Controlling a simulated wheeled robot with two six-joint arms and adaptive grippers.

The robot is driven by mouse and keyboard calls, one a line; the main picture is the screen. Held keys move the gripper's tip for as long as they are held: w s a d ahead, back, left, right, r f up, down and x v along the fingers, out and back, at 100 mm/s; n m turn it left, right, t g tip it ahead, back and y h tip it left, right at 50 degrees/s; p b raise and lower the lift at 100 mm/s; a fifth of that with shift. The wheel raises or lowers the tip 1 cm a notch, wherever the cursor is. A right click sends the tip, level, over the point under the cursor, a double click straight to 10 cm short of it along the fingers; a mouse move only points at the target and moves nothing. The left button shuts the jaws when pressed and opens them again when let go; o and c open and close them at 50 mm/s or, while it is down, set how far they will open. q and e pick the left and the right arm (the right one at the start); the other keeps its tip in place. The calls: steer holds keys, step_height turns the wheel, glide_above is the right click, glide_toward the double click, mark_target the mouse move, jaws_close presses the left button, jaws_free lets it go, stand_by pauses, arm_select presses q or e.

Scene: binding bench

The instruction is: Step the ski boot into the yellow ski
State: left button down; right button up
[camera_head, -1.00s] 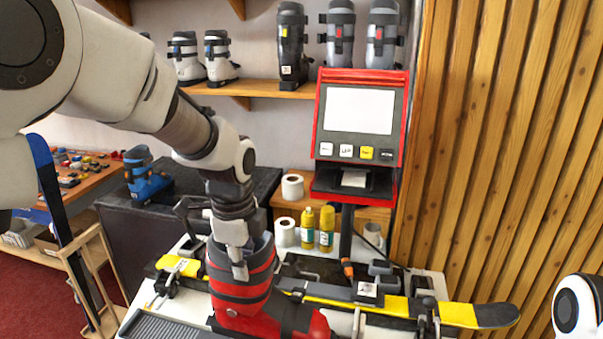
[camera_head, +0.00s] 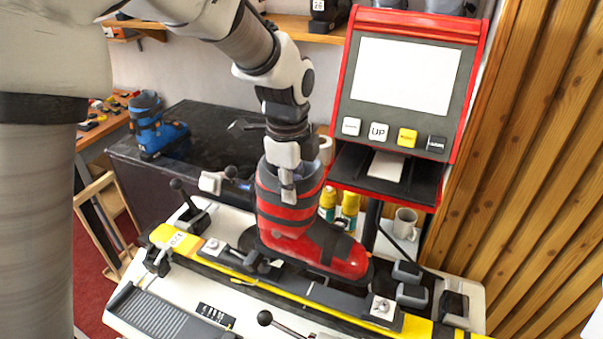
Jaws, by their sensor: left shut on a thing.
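The red and black ski boot (camera_head: 290,207) is upright, its toe pointing right. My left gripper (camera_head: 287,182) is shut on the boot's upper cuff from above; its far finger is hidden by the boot. The yellow ski (camera_head: 258,287) lies across the white bench (camera_head: 140,322) with black binding parts (camera_head: 262,266) on it. The boot is over or just behind the ski between the binding parts; I cannot tell whether its sole touches them. My right gripper is not in view.
A red-framed screen terminal (camera_head: 406,85) stands close behind and right of the boot. Yellow bottles (camera_head: 349,207) and a mug (camera_head: 404,224) stand behind the bench. A blue boot (camera_head: 155,130) sits on a dark cabinet at left. A black-knobbed lever (camera_head: 265,318) rises at the front.

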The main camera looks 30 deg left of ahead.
arm_select(q)
steer(key=b, duration=0.7)
glide_above(292, 243)
step_height(292, 243, down, 7)
steer(key=shift+d+f, duration=0.1)
steer(key=shift+w+f+b, duration=0.1)
steer(key=shift+f+b, duration=0.25)
steer(key=shift+f, duration=0.6)
steer(key=shift+r+p, duration=0.1)
steer(key=shift+p, duration=0.3)
